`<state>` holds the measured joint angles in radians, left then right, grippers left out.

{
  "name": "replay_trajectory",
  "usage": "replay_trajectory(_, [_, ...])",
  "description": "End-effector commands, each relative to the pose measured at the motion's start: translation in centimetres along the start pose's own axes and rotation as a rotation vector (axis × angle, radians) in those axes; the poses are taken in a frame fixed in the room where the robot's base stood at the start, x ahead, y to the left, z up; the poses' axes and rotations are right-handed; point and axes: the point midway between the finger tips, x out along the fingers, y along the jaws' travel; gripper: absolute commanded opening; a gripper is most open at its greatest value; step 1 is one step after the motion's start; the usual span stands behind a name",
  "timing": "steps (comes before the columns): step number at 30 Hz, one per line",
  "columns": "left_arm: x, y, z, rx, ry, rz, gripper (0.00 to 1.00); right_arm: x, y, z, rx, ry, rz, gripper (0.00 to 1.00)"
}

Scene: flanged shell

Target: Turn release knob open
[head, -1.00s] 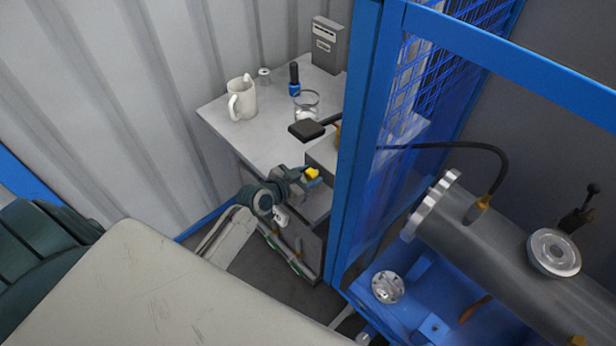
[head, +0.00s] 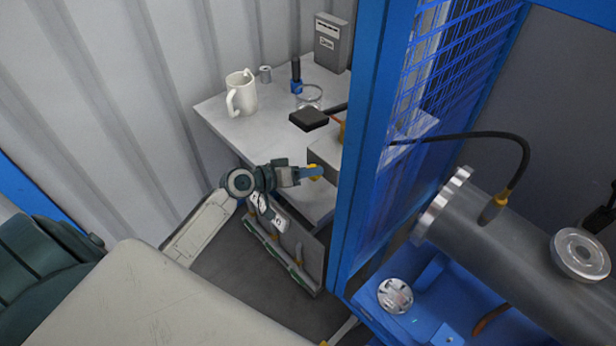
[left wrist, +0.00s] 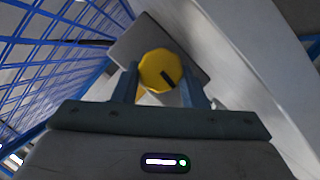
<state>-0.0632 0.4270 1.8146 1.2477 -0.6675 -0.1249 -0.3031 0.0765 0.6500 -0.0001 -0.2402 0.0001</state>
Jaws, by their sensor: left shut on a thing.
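The release knob (left wrist: 160,70) is a round yellow knob with a black mark on its face, on the front of a grey box (head: 326,150) beside the blue frame. My left gripper (left wrist: 162,84) has one blue finger on each side of the knob and is shut on it. In the head view the left gripper (head: 312,172) reaches the knob from the left and covers most of it; only a little yellow (head: 316,178) shows. My right gripper is not seen.
A blue post (head: 362,150) and mesh panel (head: 450,75) stand right of the knob. The grey bench (head: 225,130) holds a white mug (head: 241,93), a blue-based bottle (head: 296,76) and a glass dish (head: 309,97). A flanged grey cylinder (head: 500,245) lies at right.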

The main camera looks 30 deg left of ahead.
Motion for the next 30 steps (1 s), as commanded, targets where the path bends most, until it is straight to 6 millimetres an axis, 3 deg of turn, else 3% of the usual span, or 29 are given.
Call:
replay_trajectory(7, [0.02, -0.32, 0.29, -0.081, -0.004, 0.031, 0.16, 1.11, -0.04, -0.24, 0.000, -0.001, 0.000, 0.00])
replay_trajectory(23, [-0.01, -0.23, 0.23, -0.108, -0.004, 0.041, 0.16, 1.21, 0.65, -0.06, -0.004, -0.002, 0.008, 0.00])
replay_trajectory(24, [-0.01, -0.23, 0.23, -0.107, -0.004, 0.041, 0.41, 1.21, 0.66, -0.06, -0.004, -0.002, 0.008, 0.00])
replay_trajectory(27, [-0.01, -0.22, 0.20, -0.107, -0.004, 0.042, 0.60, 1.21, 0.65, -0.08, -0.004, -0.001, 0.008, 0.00])
replay_trajectory(30, [-0.01, -0.23, 0.17, -0.106, -0.003, 0.041, 0.60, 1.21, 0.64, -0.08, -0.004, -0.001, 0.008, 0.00])
